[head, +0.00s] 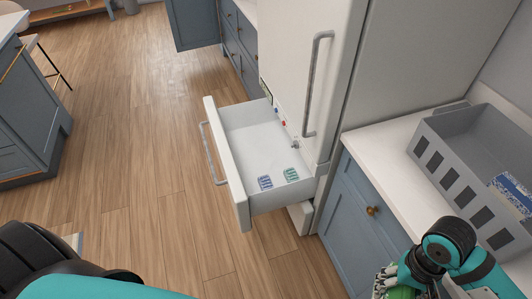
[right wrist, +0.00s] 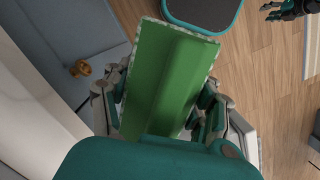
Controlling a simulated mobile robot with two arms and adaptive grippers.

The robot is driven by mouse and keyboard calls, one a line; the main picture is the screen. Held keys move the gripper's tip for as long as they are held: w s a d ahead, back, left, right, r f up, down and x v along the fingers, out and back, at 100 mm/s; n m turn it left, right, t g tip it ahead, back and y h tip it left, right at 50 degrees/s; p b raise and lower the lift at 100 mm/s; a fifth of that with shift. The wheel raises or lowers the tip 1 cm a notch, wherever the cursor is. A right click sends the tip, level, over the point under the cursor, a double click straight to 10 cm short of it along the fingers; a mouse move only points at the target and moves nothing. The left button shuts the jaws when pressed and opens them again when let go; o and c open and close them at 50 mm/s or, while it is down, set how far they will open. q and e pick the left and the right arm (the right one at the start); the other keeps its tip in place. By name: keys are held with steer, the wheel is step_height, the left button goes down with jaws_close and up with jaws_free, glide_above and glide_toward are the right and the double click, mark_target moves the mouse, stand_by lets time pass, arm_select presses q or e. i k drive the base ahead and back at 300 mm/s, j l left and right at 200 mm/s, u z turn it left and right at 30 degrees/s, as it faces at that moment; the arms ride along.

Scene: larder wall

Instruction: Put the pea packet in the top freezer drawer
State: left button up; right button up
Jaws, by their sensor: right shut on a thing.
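The pea packet (right wrist: 168,75) is a flat green packet with a pale crimped edge, seen large in the right wrist view. My right gripper (right wrist: 160,112) is shut on it, with fingers on both sides. In the head view a bit of green packet (head: 402,293) shows at the bottom right, in front of the blue cabinet. The white freezer drawer (head: 240,180) is pulled open, left of and beyond my right gripper.
A grey slotted crate (head: 450,178) holding a blue and white packet (head: 512,190) stands on the right counter (head: 385,150). The tall fridge door (head: 300,60) with its long handle is above the drawer. Wooden floor (head: 140,130) is clear left of the drawer.

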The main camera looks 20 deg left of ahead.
mark_target(252, 141)
steer(key=i+j, duration=0.15)
steer(key=j, duration=0.45)
steer(key=i+j, duration=0.2)
steer(key=j, duration=0.35)
steer(key=i+j, duration=0.15)
steer(key=j, duration=0.45)
steer(key=i+j, duration=0.2)
steer(key=j, duration=0.35)
steer(key=i+j, duration=0.15)
steer(key=j, duration=0.45)
steer(key=i+j, duration=0.2)
steer(key=j, duration=0.35)
steer(key=i+j, duration=0.15)
steer(key=j, duration=0.45)
steer(key=i+j, duration=0.2)
steer(key=j, duration=0.35)
